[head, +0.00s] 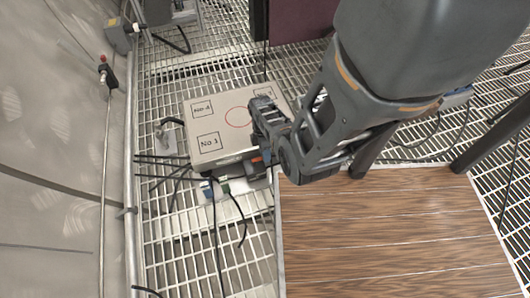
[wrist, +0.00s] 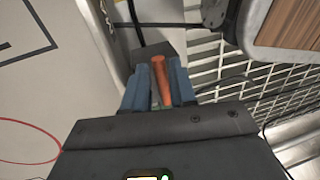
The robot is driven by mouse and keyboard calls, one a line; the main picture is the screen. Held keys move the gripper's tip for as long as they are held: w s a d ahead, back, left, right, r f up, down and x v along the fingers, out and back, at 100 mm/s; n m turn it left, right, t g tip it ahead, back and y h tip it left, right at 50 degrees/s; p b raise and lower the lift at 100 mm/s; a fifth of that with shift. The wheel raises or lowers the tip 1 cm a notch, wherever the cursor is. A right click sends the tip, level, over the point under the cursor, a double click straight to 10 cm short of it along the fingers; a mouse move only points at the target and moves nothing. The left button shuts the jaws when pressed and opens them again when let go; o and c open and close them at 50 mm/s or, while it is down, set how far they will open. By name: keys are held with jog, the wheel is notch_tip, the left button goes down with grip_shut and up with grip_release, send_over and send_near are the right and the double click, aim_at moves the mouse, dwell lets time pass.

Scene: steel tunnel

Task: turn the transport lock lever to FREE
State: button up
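In the wrist view an orange lever (wrist: 161,78) lies between the two blue-grey fingers of my gripper (wrist: 157,88). The fingers are close together, with the lever filling most of the space between them, so the gripper looks shut on it. The lever is slightly tilted relative to the fingers. In the head view my gripper (head: 262,132) is at the right side of a pale box (head: 213,122), with a small red-orange part (head: 257,160) just below the fingers. The lever's pivot and any FREE marking are hidden or too small to read.
The box top carries framed labels and a red circle (head: 238,118). Black cables (head: 217,240) run from its front over the grating floor. A wooden platform (head: 390,235) lies close at the right. The curved steel wall (head: 50,150) is at the left.

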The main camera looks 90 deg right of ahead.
grip_shut()
jog(key=a+m+p, duration=0.1)
jog(key=m, duration=0.2)
jog(key=a+m+t+p, duration=0.1)
jog(key=m+p, duration=0.1)
jog(key=m, duration=0.1)
jog(key=a+m+p, duration=0.1)
jog(key=m, duration=0.1)
jog(key=shift+a+r+m+t+p, duration=0.1)
jog(key=shift+a+m+t+p, duration=0.2)
jog(key=shift+m, duration=0.1)
jog(key=shift+w+a+m+t+h+p, duration=0.25)
jog(key=shift+w+a+m+p, duration=0.2)
jog(key=shift+m, duration=1.05)
jog(key=shift+w+a+m+t+h+p, duration=0.15)
jog(key=shift+w+a+m+h+p, duration=0.25)
jog(key=shift+m, duration=1.1)
jog(key=shift+w+a+m+t+h+p, duration=0.2)
jog(key=shift+w+a+m+p, duration=0.25)
jog(key=shift+m, duration=1.05)
jog(key=shift+d, duration=0.1)
